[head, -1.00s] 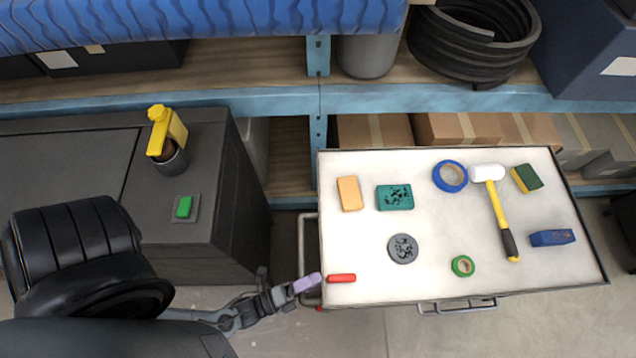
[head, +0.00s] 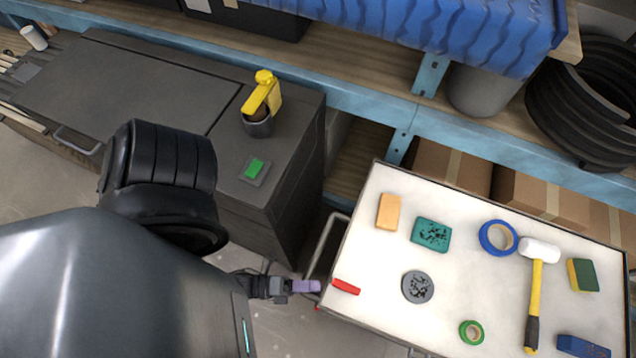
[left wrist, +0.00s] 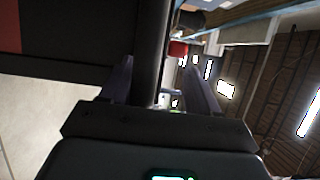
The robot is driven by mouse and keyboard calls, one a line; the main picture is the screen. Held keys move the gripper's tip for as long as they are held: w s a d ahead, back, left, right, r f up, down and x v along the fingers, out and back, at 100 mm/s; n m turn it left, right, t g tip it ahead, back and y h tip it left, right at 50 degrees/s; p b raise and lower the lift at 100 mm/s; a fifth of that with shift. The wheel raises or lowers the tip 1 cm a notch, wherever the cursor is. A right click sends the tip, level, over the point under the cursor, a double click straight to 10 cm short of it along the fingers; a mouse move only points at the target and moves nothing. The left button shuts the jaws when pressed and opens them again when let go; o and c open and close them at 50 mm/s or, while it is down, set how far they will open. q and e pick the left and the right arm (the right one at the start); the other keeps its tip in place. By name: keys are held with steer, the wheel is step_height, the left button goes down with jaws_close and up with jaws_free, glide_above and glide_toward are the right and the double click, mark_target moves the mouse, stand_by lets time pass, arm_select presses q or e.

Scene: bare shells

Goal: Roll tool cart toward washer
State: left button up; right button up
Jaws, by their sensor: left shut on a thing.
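The tool cart (head: 383,291) has a white top with a dark rim and stands at the lower right of the head view, tilted in the picture. Its grey handle (head: 323,246) sticks out on its left side. My left gripper (head: 314,286) is at this handle, shut on it. In the left wrist view, a dark bar passes between the fingers of my left gripper (left wrist: 158,84). The washer, a dark grey cabinet (head: 130,85), stands left of the cart with a narrow gap between them. My right gripper is not in view.
On the cart lie a red piece (head: 346,286), a mallet (head: 537,290), tape rolls, sponges and other small items. A yellow-topped item (head: 262,100) and a green button (head: 254,168) are on the washer. A blue-edged shelf (head: 384,110) runs behind both.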

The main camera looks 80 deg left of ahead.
arm_select(q)
steer(key=shift+v, duration=1.2)
steer(key=shift+f, duration=0.15)
